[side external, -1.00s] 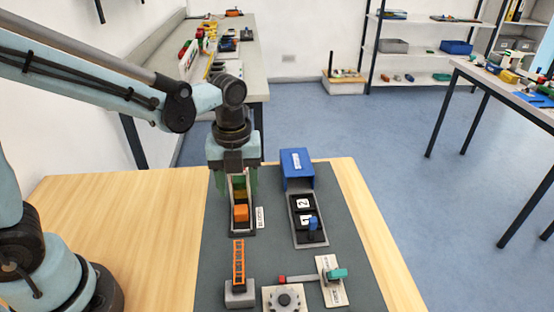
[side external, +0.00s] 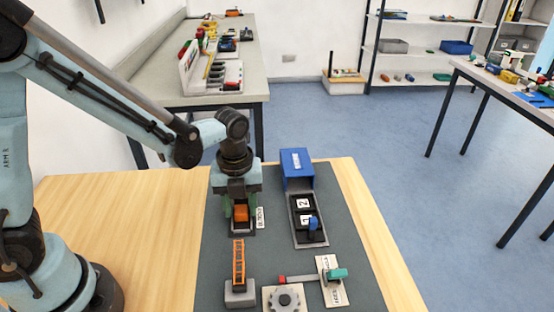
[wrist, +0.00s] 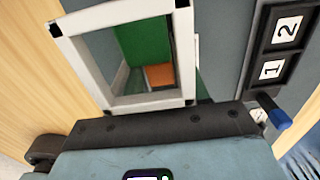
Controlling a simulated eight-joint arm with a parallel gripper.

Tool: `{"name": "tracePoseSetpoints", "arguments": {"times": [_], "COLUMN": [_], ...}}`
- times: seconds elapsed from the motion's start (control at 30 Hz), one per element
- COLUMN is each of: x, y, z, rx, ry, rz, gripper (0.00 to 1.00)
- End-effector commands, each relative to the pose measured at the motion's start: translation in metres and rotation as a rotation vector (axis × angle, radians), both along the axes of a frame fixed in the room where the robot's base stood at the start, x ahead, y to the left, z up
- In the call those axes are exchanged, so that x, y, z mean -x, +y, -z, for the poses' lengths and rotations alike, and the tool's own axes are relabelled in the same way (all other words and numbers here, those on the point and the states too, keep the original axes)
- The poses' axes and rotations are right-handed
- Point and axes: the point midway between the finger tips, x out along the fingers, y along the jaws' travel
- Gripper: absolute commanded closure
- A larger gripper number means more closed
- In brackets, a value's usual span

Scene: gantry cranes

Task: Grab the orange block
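The orange block (side external: 241,213) sits low in an upright holder beside a small white label on the dark mat. My gripper (side external: 240,205) is down over the holder, with green parts showing on both sides of it. The block is in front of and between these parts in the side view. In the wrist view, the orange block (wrist: 160,75) shows through a white rectangular frame (wrist: 185,104), next to a green surface (wrist: 145,42). The fingertips are not clear, so I cannot tell whether they touch the block.
A blue box (side external: 297,168) and a black tray (side external: 304,205) marked 1 and 2 stand right of the holder. A gear (side external: 285,299) and a lever with a teal handle (side external: 336,274) are at front right. Bare wood lies left.

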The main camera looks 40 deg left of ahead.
Motion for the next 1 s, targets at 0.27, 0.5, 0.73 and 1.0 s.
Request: {"name": "tracePoseSetpoints", "arguments": {"times": [0.27, 0.5, 0.73, 1.0], "x": [0.000, 0.000, 0.000, 0.000], "y": [0.000, 0.000, 0.000, 0.000], "z": [0.000, -0.004, -0.025, -0.049], "rx": [0.000, 0.000, 0.000, 0.000], "ry": [0.000, 0.000, 0.000, 0.000], "rz": [0.000, 0.000, 0.000, 0.000], "gripper": [0.96, 0.96, 0.96, 0.96]}}
